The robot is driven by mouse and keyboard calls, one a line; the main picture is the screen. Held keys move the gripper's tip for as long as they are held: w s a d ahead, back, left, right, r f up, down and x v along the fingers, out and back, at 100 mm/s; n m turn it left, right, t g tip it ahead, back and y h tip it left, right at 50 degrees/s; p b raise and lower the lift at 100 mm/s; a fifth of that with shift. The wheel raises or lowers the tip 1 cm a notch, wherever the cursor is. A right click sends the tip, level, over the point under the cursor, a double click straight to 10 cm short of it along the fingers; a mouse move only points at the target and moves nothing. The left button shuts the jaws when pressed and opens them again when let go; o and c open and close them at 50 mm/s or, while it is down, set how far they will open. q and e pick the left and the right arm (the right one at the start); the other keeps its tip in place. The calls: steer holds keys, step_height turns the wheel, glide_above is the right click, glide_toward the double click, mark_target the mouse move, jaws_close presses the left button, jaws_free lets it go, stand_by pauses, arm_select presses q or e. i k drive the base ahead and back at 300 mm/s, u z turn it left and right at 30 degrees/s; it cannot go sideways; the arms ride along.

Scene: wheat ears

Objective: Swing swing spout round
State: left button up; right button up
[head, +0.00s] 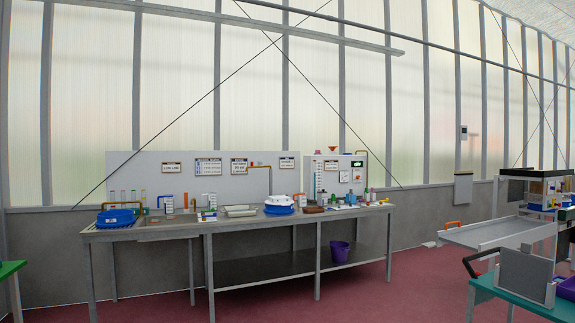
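Several spout-like pipes show on the long grey bench (230,225), some way off across the room. A copper-coloured bent pipe (104,206) stands at the left end, over or beside a blue basin (116,217). Another brass bent pipe (159,197) stands a little to its right. A thin brass pipe (258,167) juts near the top of the back panel, and an orange-brown one (362,153) tops the right panel. I cannot tell which is the swing spout. Neither of my grippers is in view.
A purple bucket (339,251) sits on the bench's lower shelf. A grey trolley or table with an orange handle (453,226) and a teal table (500,290) stand at the right. A green table edge (10,269) is at the left. The red floor (260,302) before the bench is clear.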

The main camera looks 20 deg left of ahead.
mark_target(252, 167)
steer(key=u, duration=0.6)
steer(key=i, duration=2.25)
steer(key=u, duration=0.55)
steer(key=i, duration=2.25)
steer(key=z, duration=0.55)
steer(key=i, duration=1.55)
steer(key=z, duration=0.4)
